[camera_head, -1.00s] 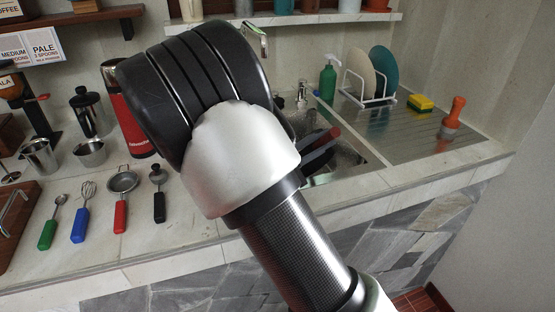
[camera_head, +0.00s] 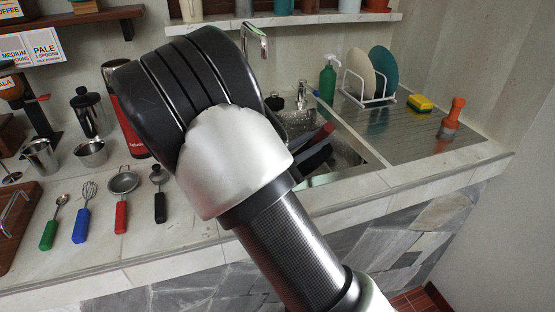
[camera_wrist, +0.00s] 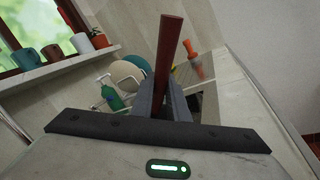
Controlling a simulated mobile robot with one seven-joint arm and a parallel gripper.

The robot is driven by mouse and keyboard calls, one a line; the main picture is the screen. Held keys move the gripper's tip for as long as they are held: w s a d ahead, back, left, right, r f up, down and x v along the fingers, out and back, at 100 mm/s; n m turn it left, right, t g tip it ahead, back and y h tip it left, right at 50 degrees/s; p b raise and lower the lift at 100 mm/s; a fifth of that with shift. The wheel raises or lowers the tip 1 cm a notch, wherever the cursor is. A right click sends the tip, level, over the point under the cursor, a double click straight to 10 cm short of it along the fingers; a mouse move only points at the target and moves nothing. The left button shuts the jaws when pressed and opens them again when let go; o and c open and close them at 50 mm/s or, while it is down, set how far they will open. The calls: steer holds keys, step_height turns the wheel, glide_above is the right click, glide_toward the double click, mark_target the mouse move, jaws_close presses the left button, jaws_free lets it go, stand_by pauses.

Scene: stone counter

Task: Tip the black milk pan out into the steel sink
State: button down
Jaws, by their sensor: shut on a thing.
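The milk pan's dark red handle (camera_wrist: 168,55) stands up between the two fingers of my gripper (camera_wrist: 164,100) in the wrist view. The gripper is shut on it. In the head view the handle (camera_head: 322,135) shows as a short red strip over the sink, with the dark fingers below it. The pan's black body cannot be made out; my arm covers much of that area. The steel sink (camera_head: 347,160) is set in the counter, partly hidden behind my arm. Whether the pan is tilted, and what it holds, cannot be seen.
A steel tap (camera_head: 264,42) rises behind my wrist. A green soap bottle (camera_head: 327,82), a plate rack (camera_head: 367,97), a yellow sponge (camera_head: 420,103) and an orange-handled brush (camera_head: 452,118) stand right of the sink. Utensils (camera_head: 121,185) lie on the left counter.

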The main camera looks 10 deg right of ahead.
steer(key=shift+w+a+r+n+t+h+p, duration=0.15)
steer(key=shift+w+a+r+n+t+p, duration=0.15)
steer(key=shift+w+a+r+n+p, duration=0.3)
steer(key=shift+w+a+r+n+t+h+p, duration=0.15)
steer(key=shift+w+a+r+n+t+p, duration=0.2)
steer(key=shift+a+r+n, duration=0.4)
stand_by(1.1)
steer(key=shift+w+a+r+n+t, duration=0.3)
steer(key=shift+w+a+n, duration=0.1)
steer(key=shift+a+n, duration=0.15)
steer(key=shift+w+a+r+n+t, duration=0.15)
steer(key=shift+w+a+r+n, duration=0.1)
steer(key=shift+w+a+n, duration=0.25)
stand_by(0.4)
steer(key=shift+w+a+r+n+p, duration=0.1)
steer(key=shift+w+a+n+p, duration=0.1)
steer(key=shift+n+p, duration=0.1)
steer(key=shift+w+a+r+n+t, duration=0.15)
steer(key=shift+w+a+n+t, duration=0.3)
steer(key=shift+a, duration=0.2)
steer(key=shift+w+a+n, duration=0.2)
steer(key=shift+a+n, duration=0.05)
steer(key=shift+w+a+r, duration=0.15)
steer(key=shift+w+a, duration=0.05)
steer(key=shift+a, duration=0.1)
steer(key=shift+w+a+r+n+t+p, duration=0.1)
steer(key=shift+w+a+n+t+p, duration=0.25)
steer(key=shift+n, duration=0.25)
